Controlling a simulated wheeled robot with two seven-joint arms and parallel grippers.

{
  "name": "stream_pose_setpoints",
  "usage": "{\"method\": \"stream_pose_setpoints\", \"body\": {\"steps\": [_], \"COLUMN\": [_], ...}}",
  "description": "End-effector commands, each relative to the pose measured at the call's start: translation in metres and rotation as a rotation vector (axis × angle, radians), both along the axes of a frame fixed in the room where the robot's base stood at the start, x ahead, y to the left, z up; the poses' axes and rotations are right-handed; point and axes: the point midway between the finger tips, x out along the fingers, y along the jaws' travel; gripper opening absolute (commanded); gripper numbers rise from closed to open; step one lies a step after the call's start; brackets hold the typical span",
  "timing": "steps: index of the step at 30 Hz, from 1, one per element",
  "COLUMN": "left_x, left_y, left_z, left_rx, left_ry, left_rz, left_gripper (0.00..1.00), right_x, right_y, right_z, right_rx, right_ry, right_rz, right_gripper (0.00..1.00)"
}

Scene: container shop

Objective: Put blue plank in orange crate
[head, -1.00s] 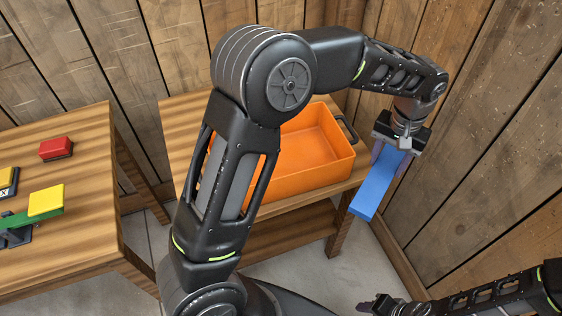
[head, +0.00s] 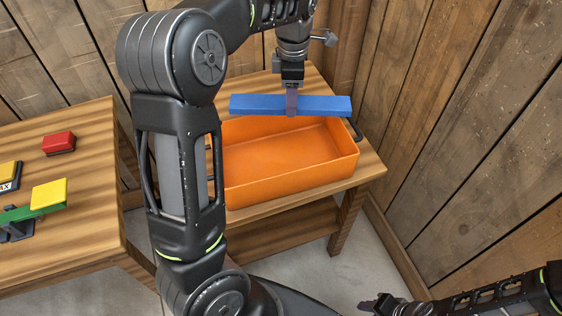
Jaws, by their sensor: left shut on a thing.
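The blue plank (head: 325,105) is long and flat and lies level, left to right, in the head view. My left gripper (head: 291,102) is shut on it near its middle, with the fingers pointing down. The plank is held over the back part of the orange crate (head: 290,190). The crate is open, stands on a wooden table and looks empty inside. My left arm hides part of the crate's left side. My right gripper (head: 380,304) is low at the bottom right, away from the crate; its fingers are too small to read.
The crate's wooden table (head: 366,172) has a lower shelf. Another wooden table (head: 85,240) at the left holds a red block (head: 58,143), a yellow block (head: 48,195) and a green beam (head: 20,213). Wooden walls close in behind and at the right.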

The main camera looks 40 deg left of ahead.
Motion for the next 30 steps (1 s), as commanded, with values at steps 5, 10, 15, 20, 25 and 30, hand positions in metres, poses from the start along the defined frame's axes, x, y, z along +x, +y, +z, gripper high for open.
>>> {"method": "stream_pose_setpoints", "body": {"steps": [5, 10, 15, 20, 25, 30], "left_x": [-0.014, -0.016, -0.016, -0.016, -0.017, -0.018], "left_y": [0.034, 0.038, 0.038, 0.038, 0.038, 0.037], "left_z": [0.008, 0.009, 0.009, 0.001, -0.03, -0.076], "left_rx": [-0.005, -0.006, -0.006, -0.005, -0.005, -0.006], "left_ry": [-0.002, -0.002, -0.002, 0.0, 0.005, 0.005], "left_rz": [0.293, 0.342, 0.339, 0.338, 0.338, 0.338], "left_gripper": [0.0, 0.0, 0.0, 0.0, 0.0, 0.0], "right_x": [0.0, 0.0, 0.0, 0.0, 0.0, 0.0], "right_y": [0.0, 0.0, 0.0, 0.0, 0.0, 0.0], "right_z": [-0.001, -0.001, -0.001, 0.0, 0.001, 0.003], "right_rx": [0.0, 0.0, 0.0, 0.0, 0.0, 0.0], "right_ry": [0.0, 0.0, 0.0, 0.0, 0.0, 0.0], "right_rz": [0.0, 0.0, 0.0, 0.0, 0.0, 0.0], "right_gripper": [0.36, 0.36, 0.36, 0.36, 0.36, 0.36]}}
